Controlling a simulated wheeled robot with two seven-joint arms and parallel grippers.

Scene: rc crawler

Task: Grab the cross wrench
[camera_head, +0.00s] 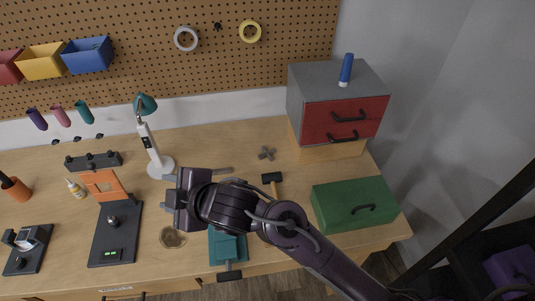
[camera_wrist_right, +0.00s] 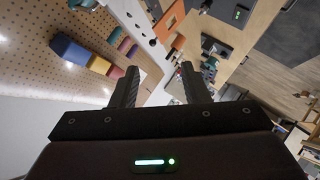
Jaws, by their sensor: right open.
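The cross wrench (camera_head: 267,153) looks like a small grey cross lying flat on the workbench, right of centre, in front of the drawer cabinet. My right gripper (camera_head: 168,193) is over the middle of the bench, left of the cross wrench and apart from it, with its fingers pointing left. In the right wrist view its two fingers (camera_wrist_right: 158,78) are spread with nothing between them. The cross wrench cannot be made out in the right wrist view. My left gripper is not in view.
A desk lamp (camera_head: 160,167) stands just beyond my right gripper. A hammer (camera_head: 272,178), a green toolbox (camera_head: 353,205) and a grey-red drawer cabinet (camera_head: 340,118) are to the right. A black device (camera_head: 115,235) lies left.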

